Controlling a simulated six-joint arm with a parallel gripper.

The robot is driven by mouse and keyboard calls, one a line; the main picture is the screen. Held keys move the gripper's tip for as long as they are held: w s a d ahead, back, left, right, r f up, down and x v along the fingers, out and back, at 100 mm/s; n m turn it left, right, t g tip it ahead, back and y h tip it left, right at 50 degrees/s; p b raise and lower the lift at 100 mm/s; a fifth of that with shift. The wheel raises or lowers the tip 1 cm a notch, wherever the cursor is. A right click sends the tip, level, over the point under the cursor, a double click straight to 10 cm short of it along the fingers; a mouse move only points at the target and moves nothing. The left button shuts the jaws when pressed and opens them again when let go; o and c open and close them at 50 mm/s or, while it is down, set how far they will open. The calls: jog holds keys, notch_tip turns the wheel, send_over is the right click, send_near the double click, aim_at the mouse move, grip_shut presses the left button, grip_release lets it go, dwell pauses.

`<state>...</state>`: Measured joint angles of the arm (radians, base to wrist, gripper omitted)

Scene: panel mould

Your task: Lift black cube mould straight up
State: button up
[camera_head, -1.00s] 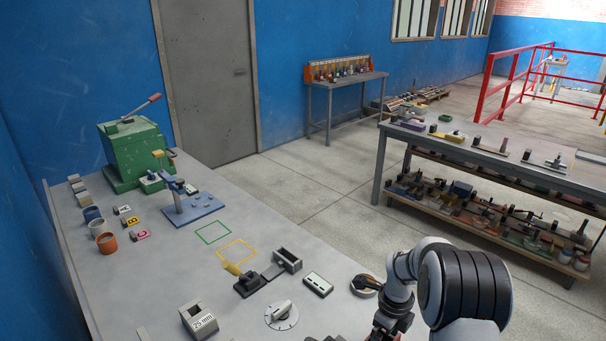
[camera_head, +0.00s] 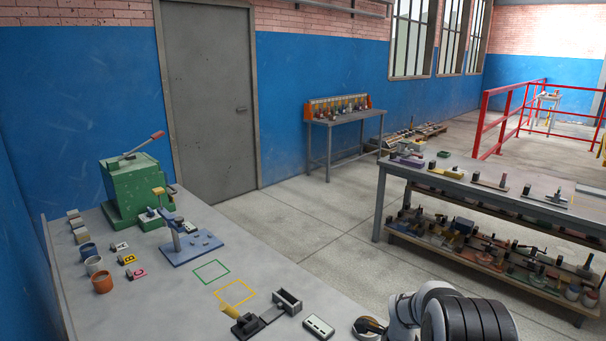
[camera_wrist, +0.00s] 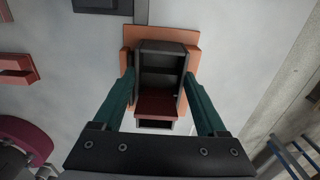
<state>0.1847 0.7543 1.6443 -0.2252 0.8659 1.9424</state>
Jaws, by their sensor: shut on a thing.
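In the wrist view, my gripper (camera_wrist: 159,80) has its two green fingers on the left and right sides of the black cube mould (camera_wrist: 158,57). The mould is a dark open box with a dark red part (camera_wrist: 157,104) at its near end. An orange plate (camera_wrist: 162,33) shows around its far end; I cannot tell whether the mould touches it. In the head view, only my arm shows at the lower right; my gripper and the held mould are out of frame.
The grey bench (camera_head: 190,290) holds a green press (camera_head: 133,190), a blue fixture (camera_head: 190,248), several cups, and green (camera_head: 211,271) and yellow (camera_head: 235,292) outlined squares. The squares are empty. A second bench (camera_head: 470,180) with small tools stands at the right.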

notch_tip(320, 180, up, 7)
dwell(1.1)
jog(key=shift+r, duration=0.1)
